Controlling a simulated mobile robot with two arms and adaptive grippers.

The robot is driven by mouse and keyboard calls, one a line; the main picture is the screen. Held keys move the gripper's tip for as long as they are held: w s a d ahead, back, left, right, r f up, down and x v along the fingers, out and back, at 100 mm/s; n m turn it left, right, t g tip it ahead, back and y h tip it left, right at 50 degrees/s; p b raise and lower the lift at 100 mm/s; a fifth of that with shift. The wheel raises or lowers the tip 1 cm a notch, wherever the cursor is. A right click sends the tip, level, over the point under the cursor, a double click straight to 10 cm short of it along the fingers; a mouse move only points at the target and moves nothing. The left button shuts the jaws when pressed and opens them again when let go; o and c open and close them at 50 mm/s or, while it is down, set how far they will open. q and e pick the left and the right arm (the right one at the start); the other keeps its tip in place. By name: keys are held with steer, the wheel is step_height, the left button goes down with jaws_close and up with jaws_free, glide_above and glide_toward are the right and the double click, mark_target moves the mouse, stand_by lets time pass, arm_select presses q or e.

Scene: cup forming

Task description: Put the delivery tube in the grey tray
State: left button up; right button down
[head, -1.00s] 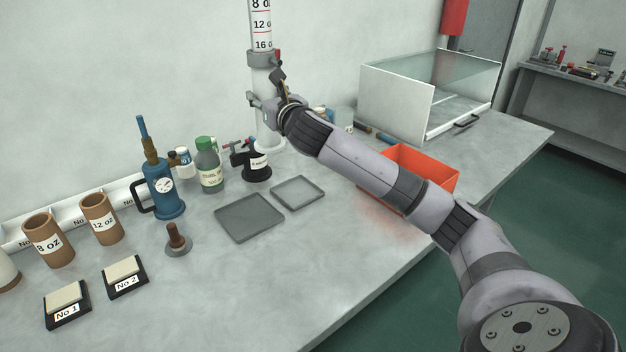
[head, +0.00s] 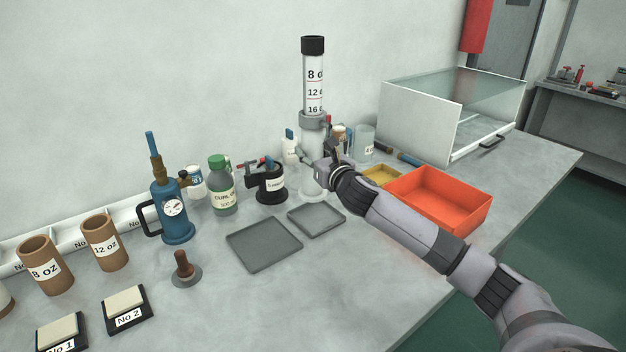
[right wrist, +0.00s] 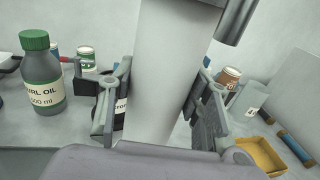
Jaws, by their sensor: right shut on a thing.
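The delivery tube (head: 313,90) is a tall upright cylinder with a black cap, ounce marks on its clear upper part and a pale grey lower body. My right gripper (head: 318,165) is shut on that lower body. In the right wrist view the fingers (right wrist: 160,110) lie on either side of the pale cylinder (right wrist: 165,70). The tube's foot is close behind the smaller grey tray; whether it touches the bench I cannot tell. My left gripper is out of view.
A black stand (head: 270,184) and a green-capped bottle (head: 222,190) are left of the tube. An orange bin (head: 440,205) and a yellow tray (head: 380,175) are to the right. A clear beaker (head: 365,140) stands behind.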

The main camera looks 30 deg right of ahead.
step_height(320, 180, down, 2)
steer(key=shift+f, duration=0.15)
steer(key=shift+f+b, duration=0.4)
steer(key=shift+f, duration=1.8)
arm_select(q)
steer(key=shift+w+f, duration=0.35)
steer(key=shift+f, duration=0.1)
arm_select(e)
steer(key=shift+f, duration=0.1)
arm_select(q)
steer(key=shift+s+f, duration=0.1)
arm_select(e)
steer(key=c, duration=0.9)
jaws_free()
steer(key=shift+s+f, duration=0.1)
steer(key=shift+f, duration=0.05)
steer(key=shift+o, duration=0.2)
arm_select(q)
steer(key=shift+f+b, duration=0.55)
steer(key=shift+b, duration=0.1)
arm_select(e)
steer(key=s+a, duration=0.1)
steer(key=s, duration=1.1)
steer(key=shift+a+r, duration=0.2)
steer(key=shift+a, duration=0.05)
